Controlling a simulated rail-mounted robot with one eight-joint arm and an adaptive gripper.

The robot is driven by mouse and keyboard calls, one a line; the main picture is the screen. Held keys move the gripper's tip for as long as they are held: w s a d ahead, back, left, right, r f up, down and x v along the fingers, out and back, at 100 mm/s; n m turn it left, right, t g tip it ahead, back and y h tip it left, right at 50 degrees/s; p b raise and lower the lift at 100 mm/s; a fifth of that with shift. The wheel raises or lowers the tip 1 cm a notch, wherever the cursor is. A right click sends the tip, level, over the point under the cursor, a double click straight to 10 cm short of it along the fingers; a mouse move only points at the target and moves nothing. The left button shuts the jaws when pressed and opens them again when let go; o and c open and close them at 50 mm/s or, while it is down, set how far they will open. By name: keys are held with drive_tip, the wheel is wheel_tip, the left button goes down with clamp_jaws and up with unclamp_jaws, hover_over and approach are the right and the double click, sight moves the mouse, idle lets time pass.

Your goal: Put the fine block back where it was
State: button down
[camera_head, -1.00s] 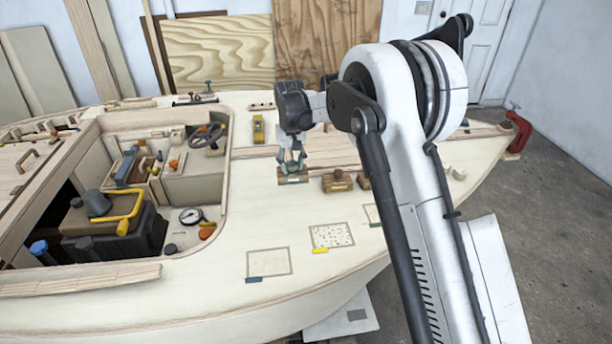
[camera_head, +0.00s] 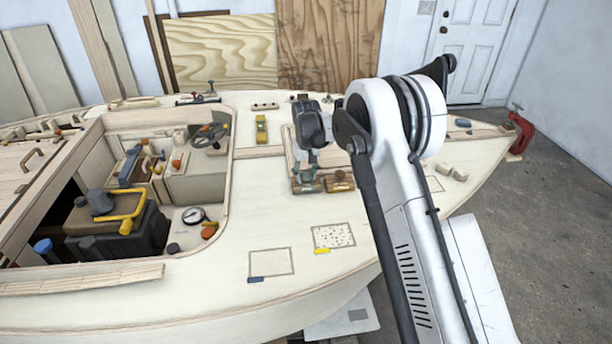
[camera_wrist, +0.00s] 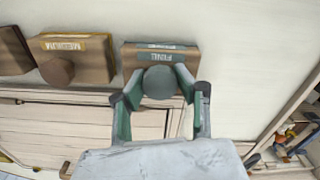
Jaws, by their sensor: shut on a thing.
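The fine block (camera_wrist: 132,62) is a brown wooden block with a teal label and a round knob, seen in the wrist view. My gripper (camera_wrist: 160,92) is shut on its knob. In the head view my gripper (camera_head: 304,168) points down over the fine block (camera_head: 308,187) on the pale deck. The medium block (camera_wrist: 98,62), with a yellow label, lies just left of it in the wrist view, with a narrow gap. It stands right of the fine block in the head view (camera_head: 338,186). I cannot tell whether the fine block touches the deck.
A third brown block (camera_wrist: 14,52) is partly cut off in the wrist view. Two outlined patches, one plain (camera_head: 270,262) and one speckled (camera_head: 334,236), lie nearer on the deck. The open cockpit (camera_head: 228,180) is at left. A yellow tool (camera_head: 261,128) lies behind.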

drive_tip(key=shift+f, duration=0.2)
drive_tip(key=c, duration=1.3)
unclamp_jaws()
drive_tip(key=shift+r, duration=0.1)
